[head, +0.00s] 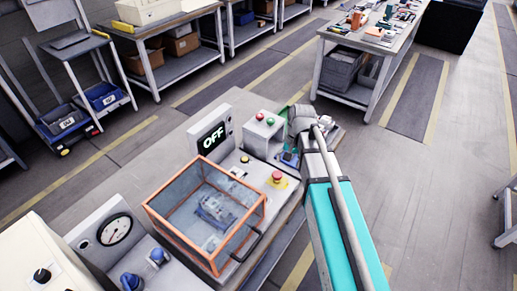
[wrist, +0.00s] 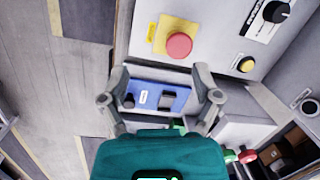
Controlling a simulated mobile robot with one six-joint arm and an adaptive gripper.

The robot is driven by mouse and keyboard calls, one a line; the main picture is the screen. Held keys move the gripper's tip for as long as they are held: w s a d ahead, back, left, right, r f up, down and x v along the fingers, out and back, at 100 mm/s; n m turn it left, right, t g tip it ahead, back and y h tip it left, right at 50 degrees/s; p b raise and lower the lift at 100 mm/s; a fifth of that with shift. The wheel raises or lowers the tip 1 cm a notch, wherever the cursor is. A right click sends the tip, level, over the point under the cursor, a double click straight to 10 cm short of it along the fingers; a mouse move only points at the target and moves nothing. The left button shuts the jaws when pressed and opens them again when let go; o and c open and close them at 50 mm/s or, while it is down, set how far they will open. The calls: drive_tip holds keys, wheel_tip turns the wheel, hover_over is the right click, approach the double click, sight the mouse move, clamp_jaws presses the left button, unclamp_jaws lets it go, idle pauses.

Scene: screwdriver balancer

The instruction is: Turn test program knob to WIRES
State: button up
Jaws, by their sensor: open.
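A black rotary knob (wrist: 277,11) on a labelled plate sits at the top right of the wrist view. Its label text is too small to read, so I cannot tell its setting. A display (head: 214,137) reading OFF stands on the same bench panel. My gripper (wrist: 160,73) is open, its fingers spread over a blue piece (wrist: 146,96) with dark parts. It is apart from the knob, which lies up and to the right. In the head view my arm hides most of the gripper.
A red emergency button (wrist: 179,45) on a yellow plate lies just ahead of the fingers. A yellow button (wrist: 246,64) is beside the knob. An orange-framed clear box (head: 206,212) and a grey box with green and red buttons (head: 264,128) stand on the bench.

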drive_tip(key=s+d+n+t+h, duration=0.1)
drive_tip(key=s+d+n, duration=0.1)
drive_tip(key=s+d, duration=0.6)
drive_tip(key=d, duration=0.4)
drive_tip(key=shift+s+d+f, duration=0.15)
drive_tip(key=shift+s, duration=0.25)
drive_tip(key=c, duration=0.3)
drive_tip(key=shift+c, duration=0.2)
drive_tip(key=shift+d, duration=0.1)
